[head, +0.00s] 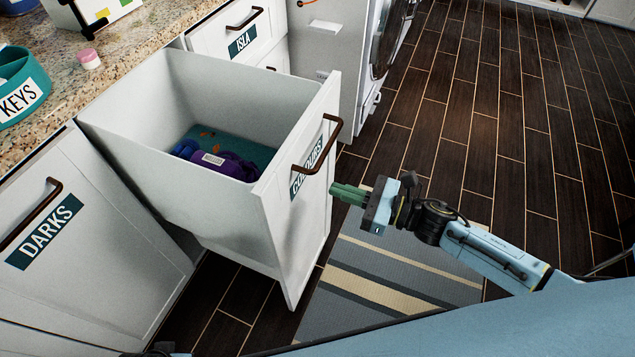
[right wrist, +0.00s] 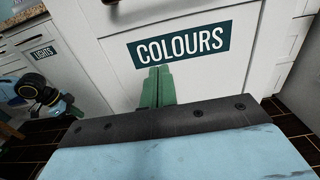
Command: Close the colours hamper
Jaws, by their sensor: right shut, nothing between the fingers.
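The colours hamper (head: 290,215) is a white pull-out bin standing open from the cabinet, with a brown handle (head: 323,145) and a COLOURS label on its front. Blue and purple clothes (head: 215,158) lie inside on a teal item. My right gripper (head: 335,193) is shut and empty, just in front of the hamper's front panel, below and right of the handle. In the right wrist view its green fingers (right wrist: 158,72) point at the panel just under the COLOURS label (right wrist: 180,45). I cannot tell whether the fingertips touch the panel. My left gripper is not seen in the head view.
The closed DARKS hamper (head: 60,230) is at left, under a granite counter (head: 130,45) holding a teal KEYS bowl (head: 20,85). The ISLA drawer (head: 240,30) is behind. A striped rug (head: 390,270) lies on the dark floor, which is open at right.

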